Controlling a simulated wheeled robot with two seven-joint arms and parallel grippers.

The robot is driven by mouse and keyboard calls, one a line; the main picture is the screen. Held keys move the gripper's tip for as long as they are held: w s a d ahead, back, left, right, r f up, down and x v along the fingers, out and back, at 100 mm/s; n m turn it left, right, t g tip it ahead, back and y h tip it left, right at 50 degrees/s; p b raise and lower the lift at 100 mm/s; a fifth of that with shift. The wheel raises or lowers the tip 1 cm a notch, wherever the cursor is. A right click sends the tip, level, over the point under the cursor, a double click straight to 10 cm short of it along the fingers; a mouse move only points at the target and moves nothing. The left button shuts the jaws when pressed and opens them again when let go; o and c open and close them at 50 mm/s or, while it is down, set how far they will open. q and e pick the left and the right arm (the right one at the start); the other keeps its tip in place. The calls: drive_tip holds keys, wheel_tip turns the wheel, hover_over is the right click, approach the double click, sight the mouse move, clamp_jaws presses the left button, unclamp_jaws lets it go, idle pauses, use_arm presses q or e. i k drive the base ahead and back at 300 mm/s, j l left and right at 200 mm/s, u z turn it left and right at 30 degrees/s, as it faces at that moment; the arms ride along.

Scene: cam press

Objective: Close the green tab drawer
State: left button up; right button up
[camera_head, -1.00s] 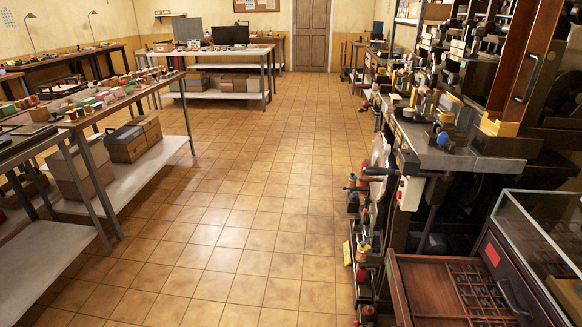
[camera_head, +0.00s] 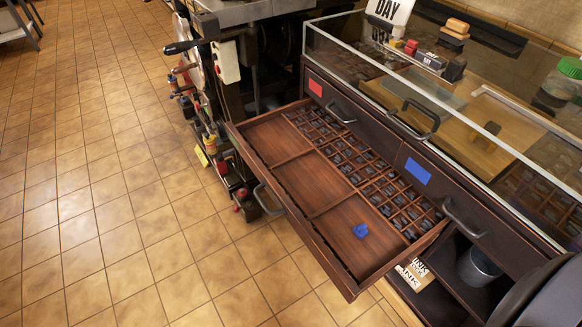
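A wide wooden drawer stands pulled out from the dark cabinet (camera_head: 385,138). Its bare wooden floor (camera_head: 315,185) shows, with small type compartments (camera_head: 350,160) along the cabinet side. Its front panel (camera_head: 310,248) faces the aisle and carries a dark handle (camera_head: 262,200). A small blue piece (camera_head: 361,231) lies inside. I see no green tab; any tab on the open drawer's front is hidden or turned from view. The closed fronts above it carry a red tab (camera_head: 315,88) and a blue tab (camera_head: 418,172). Neither gripper shows.
A glass display case (camera_head: 470,120) tops the cabinet, holding a jar with a green lid (camera_head: 571,68). A bucket (camera_head: 478,268) stands on a low shelf at right. A tool rack (camera_head: 215,150) stands beside the drawer's left end. Tiled floor (camera_head: 110,190) at left is free.

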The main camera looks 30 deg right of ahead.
sight(324, 179)
drive_tip(key=z, duration=0.6)
drive_tip(key=k+j+z, duration=0.15)
drive_tip(key=z, duration=0.25)
drive_tip(key=j, duration=0.1)
